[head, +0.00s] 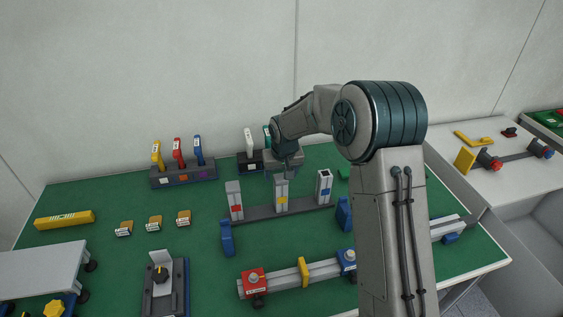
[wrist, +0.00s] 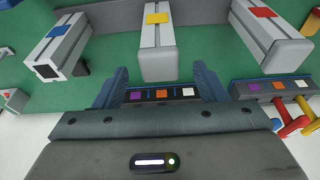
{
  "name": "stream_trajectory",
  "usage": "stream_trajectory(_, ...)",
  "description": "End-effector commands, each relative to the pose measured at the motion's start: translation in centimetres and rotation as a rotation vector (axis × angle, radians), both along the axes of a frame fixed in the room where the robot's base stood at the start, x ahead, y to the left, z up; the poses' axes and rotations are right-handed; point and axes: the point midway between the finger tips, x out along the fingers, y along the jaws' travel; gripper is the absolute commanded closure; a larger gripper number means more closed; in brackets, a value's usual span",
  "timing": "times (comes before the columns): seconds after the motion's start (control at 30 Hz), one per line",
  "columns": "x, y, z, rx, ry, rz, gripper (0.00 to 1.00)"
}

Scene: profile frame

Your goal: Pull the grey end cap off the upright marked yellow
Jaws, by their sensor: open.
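The upright marked yellow (head: 281,195) stands in the middle of a dark rail, between the upright marked red (head: 235,202) and the upright marked blue (head: 324,186). In the wrist view the yellow mark (wrist: 158,18) sits on the middle upright, and its grey end cap (wrist: 160,66) closes the end facing my gripper. My gripper (head: 287,170) is just above the upright's top. In the wrist view its fingers (wrist: 162,76) are open, one on each side of the cap, with gaps visible. Whether they reach down past the cap's edge is unclear.
The blue-marked upright shows an open dark end (wrist: 47,71); the red-marked one has a grey cap (wrist: 293,53). Behind the rail stand holders (head: 183,178) with coloured handles. In front lies a rail with red and blue blocks (head: 303,275).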

Motion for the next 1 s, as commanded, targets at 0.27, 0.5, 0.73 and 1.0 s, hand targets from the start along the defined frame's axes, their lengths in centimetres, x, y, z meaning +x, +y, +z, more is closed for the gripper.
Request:
stream_trajectory(0.27,0.34,0.08,-1.21,0.0,-0.001,0.0,0.35)
stream_trajectory(0.5,0.33,0.05,-1.21,0.001,-0.001,-0.001,0.48)
stream_trajectory(0.73,0.33,0.05,-1.19,0.001,-0.001,-0.001,0.82)
stream_trajectory(1.0,0.33,0.06,-0.68,0.001,-0.001,-0.001,0.82)
